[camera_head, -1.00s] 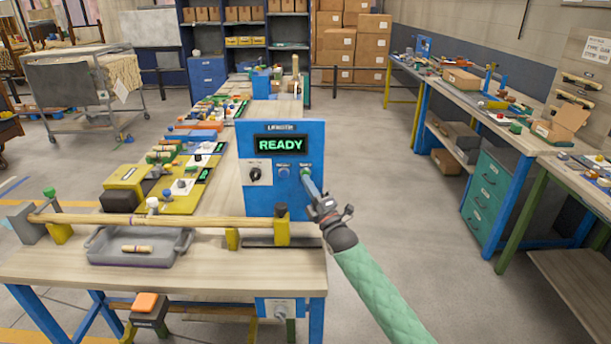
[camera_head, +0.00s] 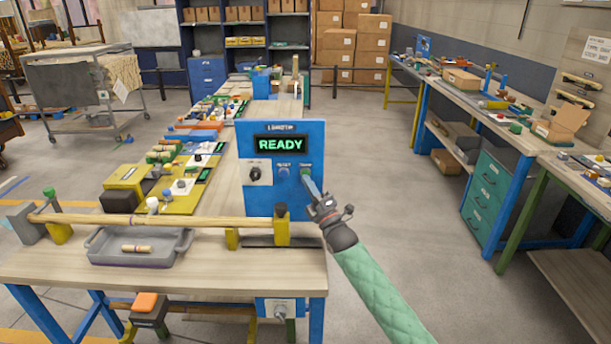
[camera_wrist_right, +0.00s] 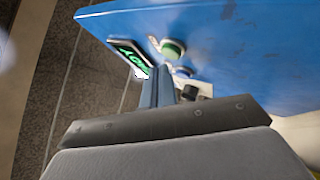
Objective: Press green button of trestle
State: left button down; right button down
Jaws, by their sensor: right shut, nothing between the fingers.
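A blue panel (camera_head: 262,200) stands upright at the right end of the near bench. Its dark screen (camera_head: 281,144) reads READY in green. The green button (camera_head: 306,171) is at the panel's right, partly covered by my right gripper (camera_head: 309,183). In the right wrist view the green button (camera_wrist_right: 173,48) shows clear of the shut fingers (camera_wrist_right: 162,88), just beyond their tips. Whether they touch it I cannot tell. The right gripper is shut and empty. A blue button (camera_head: 284,172) and a black knob (camera_head: 255,174) sit to the left. My left gripper is not in view.
A wooden rod (camera_head: 150,221) lies across yellow supports on the near bench (camera_head: 50,268). A grey tray (camera_head: 110,257) holds a short turned piece (camera_head: 137,249). The floor (camera_head: 400,190) right of the panel is clear up to the side benches.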

jog(key=shift+w, duration=0.15)
jog(key=shift+w, duration=0.25)
jog(key=shift+w+b, duration=0.35)
jog(key=shift+b, duration=0.05)
dwell(0.6)
jog(key=shift+s, duration=0.85)
